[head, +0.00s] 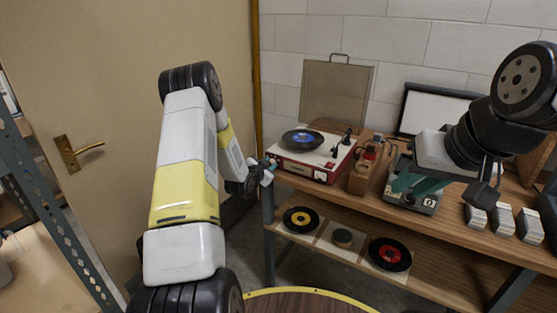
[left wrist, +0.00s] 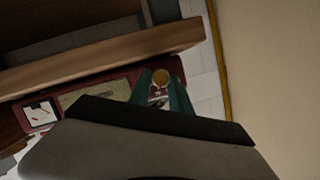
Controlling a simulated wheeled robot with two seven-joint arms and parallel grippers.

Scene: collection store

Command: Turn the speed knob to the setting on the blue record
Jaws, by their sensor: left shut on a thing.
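The red and white record player (head: 312,165) stands on the wooden shelf with its lid up. The blue record (head: 302,138), black with a blue label, lies on its platter; the label's writing is too small to read. My left gripper (head: 268,167) is at the player's front left corner. In the left wrist view its green fingers (left wrist: 160,90) are shut on the round brass-coloured speed knob (left wrist: 160,77) on the red front. The knob's setting marks cannot be read.
A wooden holder with a red item (head: 365,170) stands right of the player. White boxes (head: 502,220) stand at the right. A door (head: 110,100) is at the left.

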